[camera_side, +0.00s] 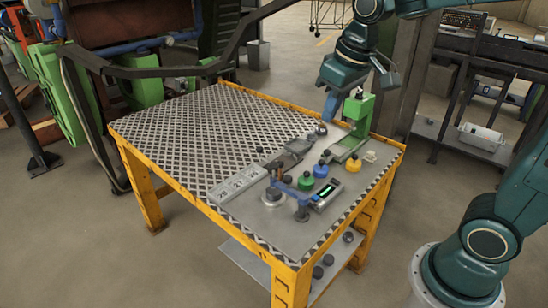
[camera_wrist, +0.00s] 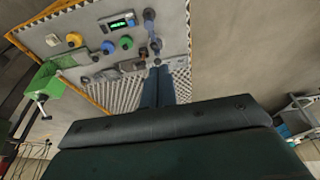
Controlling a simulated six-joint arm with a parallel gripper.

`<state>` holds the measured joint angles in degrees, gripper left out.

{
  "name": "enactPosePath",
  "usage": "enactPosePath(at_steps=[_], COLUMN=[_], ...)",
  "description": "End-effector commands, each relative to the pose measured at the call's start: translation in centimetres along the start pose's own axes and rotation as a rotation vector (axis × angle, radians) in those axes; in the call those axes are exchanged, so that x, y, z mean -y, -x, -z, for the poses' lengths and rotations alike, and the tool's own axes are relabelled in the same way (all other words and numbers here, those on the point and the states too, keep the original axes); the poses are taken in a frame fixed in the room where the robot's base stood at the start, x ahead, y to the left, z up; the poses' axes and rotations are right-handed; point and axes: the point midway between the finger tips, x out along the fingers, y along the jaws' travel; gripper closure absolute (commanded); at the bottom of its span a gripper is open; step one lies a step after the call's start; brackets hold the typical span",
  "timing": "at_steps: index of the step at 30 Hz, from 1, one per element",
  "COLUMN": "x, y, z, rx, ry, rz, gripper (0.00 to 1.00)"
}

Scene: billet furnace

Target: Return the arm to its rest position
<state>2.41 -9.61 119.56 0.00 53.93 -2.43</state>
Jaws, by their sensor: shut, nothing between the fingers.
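My gripper (camera_side: 327,116) is in the side view above the far right part of the work table, pointing down beside the green stand (camera_side: 356,118). Its blue fingers are together with nothing held. In the wrist view my gripper (camera_wrist: 157,68) shows as two blue fingers side by side, over the table. The dark wrist housing hides the lower part of that view. My arm is teal and reaches in from the upper right of the side view.
The yellow-framed table (camera_side: 170,140) has a patterned metal top. A green knob (camera_side: 305,181), blue knob (camera_side: 320,170), yellow knob (camera_side: 353,165) and display device (camera_side: 326,196) sit on its right part. A dark rail (camera_side: 190,68) runs behind. Floor in front is clear.

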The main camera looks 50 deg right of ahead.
Motion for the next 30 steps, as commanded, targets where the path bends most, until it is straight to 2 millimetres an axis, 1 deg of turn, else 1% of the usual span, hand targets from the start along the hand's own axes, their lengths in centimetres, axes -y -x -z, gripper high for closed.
enactPosePath(at_steps=[1, 3, 9, 14, 18, 21, 24, 30], x=[0.1, 0.3, 0.8, 1.0, 1.2, 1.3, 1.3, 1.4], y=[0.7, 1.4, 2.8, 3.4, 3.4, 3.4, 3.2, 3.1], z=[-1.0, -2.3, -6.2, -9.3, -11.8, -13.1, -13.9, -14.6], rx=[-0.017, -0.037, -0.091, -0.136, -0.172, -0.191, -0.203, -0.211], ry=[0.0, 0.0, -0.001, -0.001, -0.002, -0.002, -0.003, -0.003], rz=[0.0, 0.001, 0.003, 0.005, 0.008, 0.009, 0.011, 0.012], gripper=[1.0, 1.0, 1.0, 1.0, 1.0, 1.0, 1.0, 1.0])
